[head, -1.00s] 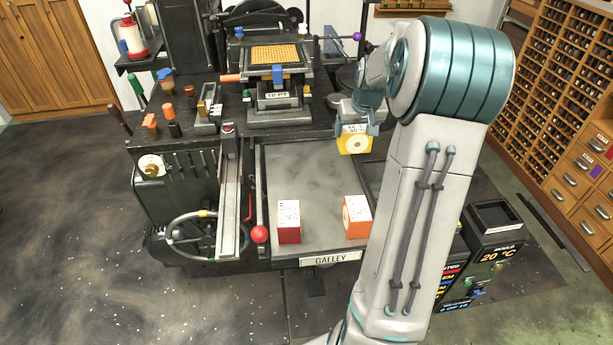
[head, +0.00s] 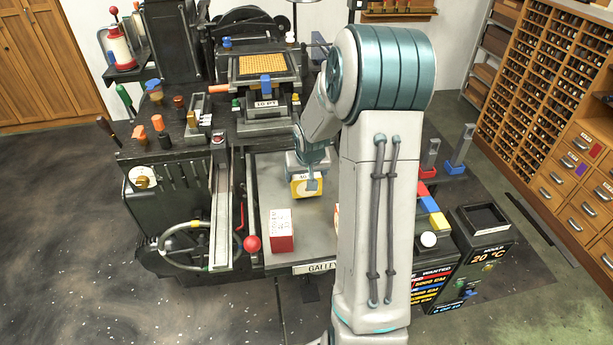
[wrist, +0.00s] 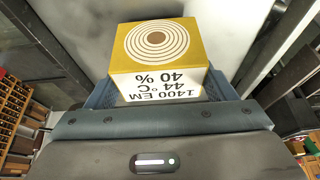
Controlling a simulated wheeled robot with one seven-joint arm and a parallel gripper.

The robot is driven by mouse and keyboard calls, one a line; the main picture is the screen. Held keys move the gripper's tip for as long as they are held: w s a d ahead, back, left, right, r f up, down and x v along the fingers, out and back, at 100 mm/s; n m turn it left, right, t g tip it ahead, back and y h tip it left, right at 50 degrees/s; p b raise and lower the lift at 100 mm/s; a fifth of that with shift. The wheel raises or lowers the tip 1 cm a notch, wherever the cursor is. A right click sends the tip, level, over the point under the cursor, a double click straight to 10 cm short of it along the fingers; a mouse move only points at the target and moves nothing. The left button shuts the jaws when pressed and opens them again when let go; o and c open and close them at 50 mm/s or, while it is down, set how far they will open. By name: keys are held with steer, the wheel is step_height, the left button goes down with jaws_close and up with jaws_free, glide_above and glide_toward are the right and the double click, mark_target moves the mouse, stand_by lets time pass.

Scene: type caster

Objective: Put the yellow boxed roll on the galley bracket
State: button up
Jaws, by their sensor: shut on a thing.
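The yellow boxed roll (head: 302,189) is held in my gripper (head: 311,177) over the grey galley bracket (head: 268,180), which has a GALLEY label (head: 317,267) at its front. In the wrist view the box (wrist: 165,50) sits between my fingers, showing a ring-pattern face and a white printed label. I cannot tell whether the box touches the bracket. A red boxed roll (head: 283,241) stands on the bracket in front and to the left. An orange box (head: 337,217) on the bracket is mostly hidden by my arm.
A red-knobbed lever (head: 252,243) and a slanted rail (head: 222,200) border the bracket on the left. A machine head with a yellow grid (head: 265,65) stands behind. Coloured blocks (head: 432,205) and a mould box (head: 482,225) are to the right.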

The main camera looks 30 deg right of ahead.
steer(key=shift+f, duration=0.6)
steer(key=shift+f, duration=0.1)
steer(key=o, duration=1.1)
steer(key=shift+r, duration=0.3)
steer(key=v, duration=1.2)
steer(key=s+a+r+n, duration=0.1)
steer(key=s+a+r, duration=0.1)
steer(key=s+a, duration=0.5)
steer(key=s+a+r+n+g+y, duration=0.1)
steer(key=s+a, duration=0.6)
steer(key=s, duration=0.8)
step_height(320, 180, up, 2)
steer(key=shift+a+r+n, duration=0.15)
steer(key=shift+a+n, duration=0.15)
steer(key=shift+n, duration=0.4)
